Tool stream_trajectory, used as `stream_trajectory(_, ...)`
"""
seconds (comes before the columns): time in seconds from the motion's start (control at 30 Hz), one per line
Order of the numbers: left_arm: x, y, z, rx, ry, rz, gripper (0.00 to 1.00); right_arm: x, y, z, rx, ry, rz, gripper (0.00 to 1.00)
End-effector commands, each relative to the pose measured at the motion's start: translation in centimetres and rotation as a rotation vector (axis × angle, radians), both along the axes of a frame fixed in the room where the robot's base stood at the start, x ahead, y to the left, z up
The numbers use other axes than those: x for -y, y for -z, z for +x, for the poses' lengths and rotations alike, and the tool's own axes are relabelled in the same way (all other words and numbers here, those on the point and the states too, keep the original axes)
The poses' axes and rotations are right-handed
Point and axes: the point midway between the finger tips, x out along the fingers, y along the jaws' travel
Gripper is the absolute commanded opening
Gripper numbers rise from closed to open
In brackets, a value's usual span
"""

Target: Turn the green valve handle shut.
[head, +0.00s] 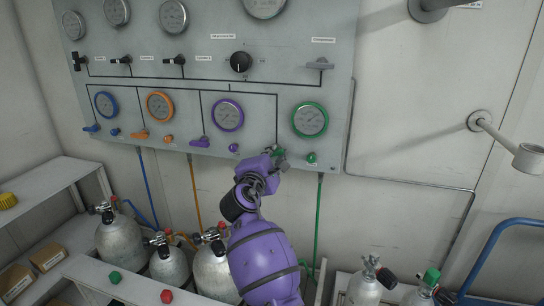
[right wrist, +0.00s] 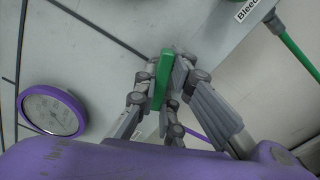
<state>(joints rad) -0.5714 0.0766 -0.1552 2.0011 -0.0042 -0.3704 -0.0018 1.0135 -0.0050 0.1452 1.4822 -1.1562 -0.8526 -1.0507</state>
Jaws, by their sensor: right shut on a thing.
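The green valve handle (right wrist: 161,80) shows between the fingers of my right gripper (right wrist: 160,95) in the right wrist view. The gripper is shut on it, with fingers on both sides of the handle. In the head view my right gripper (head: 277,156) is at the lower edge of the panel, below and left of the green-rimmed gauge (head: 310,120). Only a little of the green handle (head: 279,150) shows there; the gripper hides the rest. My left gripper is not in view.
The grey panel (head: 200,90) also carries a purple handle (head: 199,142), an orange handle (head: 140,136) and a blue handle (head: 91,128) to the left. A small green knob (head: 311,158) sits just right of my gripper. Several cylinders (head: 122,243) stand below.

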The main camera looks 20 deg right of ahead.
Motion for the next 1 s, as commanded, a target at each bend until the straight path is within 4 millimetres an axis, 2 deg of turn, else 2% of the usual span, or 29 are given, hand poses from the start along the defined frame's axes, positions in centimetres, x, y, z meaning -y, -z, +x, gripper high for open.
stream_trajectory(0.23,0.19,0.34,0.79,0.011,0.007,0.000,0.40,-0.01,0.15,-0.01,0.109,0.001,0.164,0.00)
stream_trajectory(0.5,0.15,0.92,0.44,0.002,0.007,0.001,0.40,-0.05,0.02,0.01,0.188,0.000,0.280,0.00)
stream_trajectory(1.0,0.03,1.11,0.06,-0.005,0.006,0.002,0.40,-0.01,-0.12,-0.01,0.224,0.000,0.333,0.00)
